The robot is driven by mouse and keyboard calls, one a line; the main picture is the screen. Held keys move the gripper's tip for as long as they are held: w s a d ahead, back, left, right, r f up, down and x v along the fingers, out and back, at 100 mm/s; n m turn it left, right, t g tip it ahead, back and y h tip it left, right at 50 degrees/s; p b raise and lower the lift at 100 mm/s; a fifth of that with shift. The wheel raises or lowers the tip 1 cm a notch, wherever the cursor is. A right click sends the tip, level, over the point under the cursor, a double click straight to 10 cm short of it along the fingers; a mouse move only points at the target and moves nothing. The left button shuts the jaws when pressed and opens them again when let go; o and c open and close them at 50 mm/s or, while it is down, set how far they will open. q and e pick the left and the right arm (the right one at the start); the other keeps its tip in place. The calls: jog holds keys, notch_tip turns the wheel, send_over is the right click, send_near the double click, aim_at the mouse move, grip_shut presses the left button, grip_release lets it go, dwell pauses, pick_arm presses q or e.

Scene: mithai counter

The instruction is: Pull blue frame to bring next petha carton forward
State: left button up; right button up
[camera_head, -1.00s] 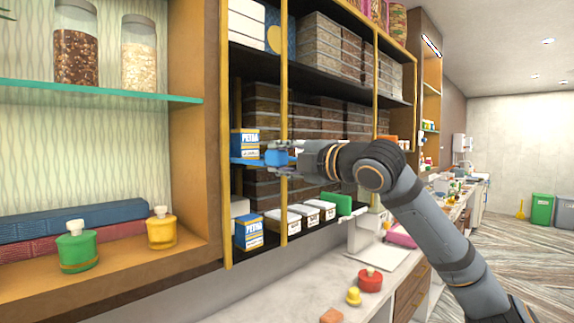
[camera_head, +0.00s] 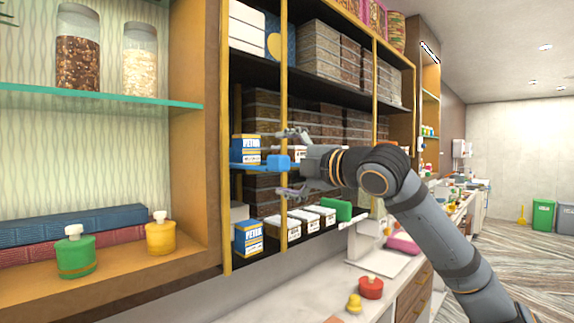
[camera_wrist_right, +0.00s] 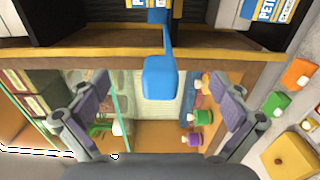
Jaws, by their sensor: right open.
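The blue frame (camera_head: 246,165) is a flat strip on the middle shelf, ending in a blue block-shaped handle (camera_head: 279,163). A blue, white and orange petha carton (camera_head: 246,150) sits at the left on the frame. The handle fills the middle of the right wrist view (camera_wrist_right: 160,77), its blue stem running up to the shelf. My right gripper (camera_head: 293,163) is open, one finger above and one below the handle's level. In the right wrist view the handle lies between the spread fingers, apart from both. My left gripper is not in view.
Another petha carton (camera_head: 248,238) stands on the lower shelf beside several white boxes (camera_head: 291,226) and a green block (camera_head: 343,210). A yellow upright post (camera_head: 284,100) edges the shelf bay near my fingers. The counter (camera_head: 300,285) below has free room.

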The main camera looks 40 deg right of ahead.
jog(key=shift+s+f, duration=0.1)
jog(key=shift+s, duration=0.05)
jog(key=s+b, duration=0.1)
jog(key=s, duration=0.1)
jog(key=s+b, duration=0.4)
jog(key=shift+s+d, duration=0.3)
jog(key=shift+s, duration=0.6)
